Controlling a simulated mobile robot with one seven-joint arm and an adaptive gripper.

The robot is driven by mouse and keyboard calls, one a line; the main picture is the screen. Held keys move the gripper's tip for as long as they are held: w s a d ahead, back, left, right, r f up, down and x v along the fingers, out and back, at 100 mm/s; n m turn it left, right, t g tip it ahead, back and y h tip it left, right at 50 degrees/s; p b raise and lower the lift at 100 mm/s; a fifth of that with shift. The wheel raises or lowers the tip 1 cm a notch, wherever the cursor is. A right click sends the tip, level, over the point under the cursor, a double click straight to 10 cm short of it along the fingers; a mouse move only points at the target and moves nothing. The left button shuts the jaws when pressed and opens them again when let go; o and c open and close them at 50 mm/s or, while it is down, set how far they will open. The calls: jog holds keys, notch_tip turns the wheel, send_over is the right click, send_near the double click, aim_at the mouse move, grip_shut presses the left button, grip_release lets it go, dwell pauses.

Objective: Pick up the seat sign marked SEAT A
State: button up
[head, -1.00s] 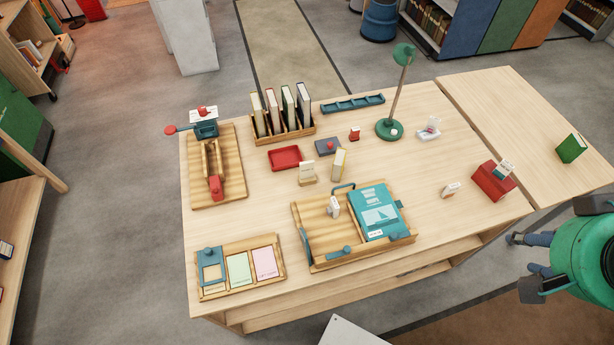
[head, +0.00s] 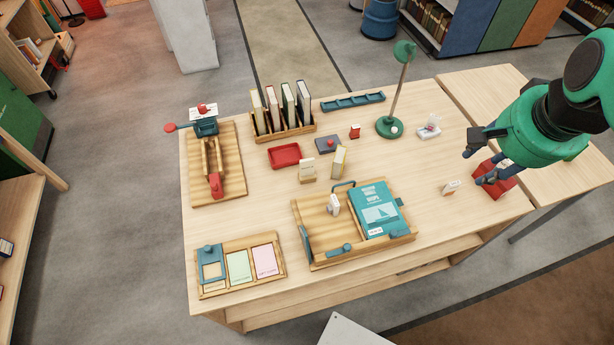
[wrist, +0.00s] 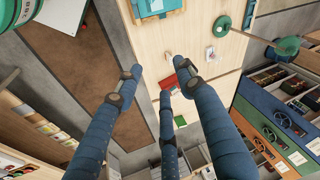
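The lettering on the small signs is too small to read, so I cannot tell which is SEAT A. One small white sign (head: 451,187) lies near the table's right edge; a small pale piece that may be it (wrist: 168,56) shows in the wrist view. A red box (head: 507,184) stands beside it, partly hidden by my gripper. Another white card stands on a wooden base (head: 307,171) mid-table, and a small white piece (head: 334,205) stands in the wooden tray (head: 306,222). My gripper (head: 476,168) is open and empty, above the red box; its spread fingers show in the wrist view (wrist: 156,80).
A green lamp (head: 389,127) and a small white item (head: 429,132) stand behind and left of my gripper. A teal book (head: 377,212) lies in the tray. A book rack (head: 285,135) is further back. The table between tray and small white sign is clear.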

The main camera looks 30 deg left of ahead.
jog(key=w+a+f+m+g, duration=0.1)
jog(key=w+a+f, duration=0.1)
jog(key=w+a, duration=0.3)
jog(key=w+a+f+m, duration=0.1)
jog(key=w+a+f, duration=0.15)
jog(key=a, duration=0.35)
jog(key=m+g+h, duration=0.1)
jog(key=m+g, duration=0.2)
jog(key=m, duration=0.2)
send_over(307, 170)
notch_tip(307, 170, down, 25)
jog(key=shift+w+d+r+b, duration=0.1)
jog(key=shift+b, duration=0.25)
jog(key=shift+f, duration=0.2)
jog(key=shift+f+b, duration=0.65)
jog(key=shift+f, duration=3.55)
